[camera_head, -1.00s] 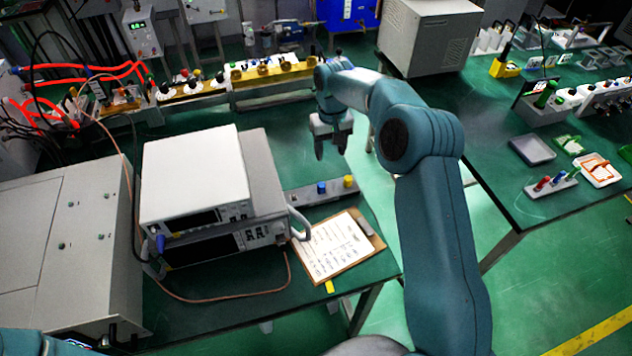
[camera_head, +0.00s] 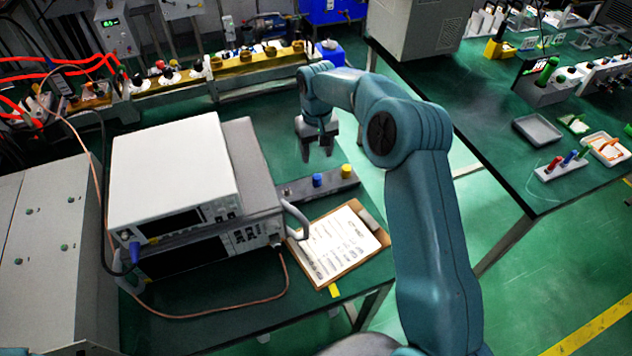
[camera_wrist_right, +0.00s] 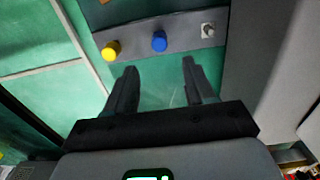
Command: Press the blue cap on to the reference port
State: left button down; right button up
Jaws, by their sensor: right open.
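The blue cap (camera_head: 317,180) sits on a grey rail (camera_head: 296,190) on the green table, right of the stacked instruments. In the right wrist view the blue cap (camera_wrist_right: 159,41) is on the same rail (camera_wrist_right: 183,38), between a yellow cap (camera_wrist_right: 111,50) and a bare metal port (camera_wrist_right: 208,30). I cannot tell which port is the reference port. My right gripper (camera_head: 318,158) is above and behind the rail in the head view. In the wrist view its two fingers (camera_wrist_right: 160,88) are apart and empty, short of the blue cap. My left gripper is not in view.
Stacked white and grey instruments (camera_head: 170,170) stand left of the rail, with a handle near it. A clipboard (camera_head: 340,245) lies in front. A row of fittings (camera_head: 220,72) lines the table's back. A gap separates this table from the right table (camera_head: 480,130).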

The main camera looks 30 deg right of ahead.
aim_at(317, 176)
jog(key=shift+d, duration=0.2)
jog(key=shift+f, duration=0.1)
jog(key=shift+a+f+b, duration=0.15)
jog(key=shift+f+b, duration=0.2)
jog(key=shift+b, duration=0.05)
notch_tip(317, 176, down, 8)
jog(key=b, duration=0.5)
jog(key=shift+f+b, duration=0.15)
jog(key=shift+b, duration=0.15)
dwell(0.4)
grip_shut()
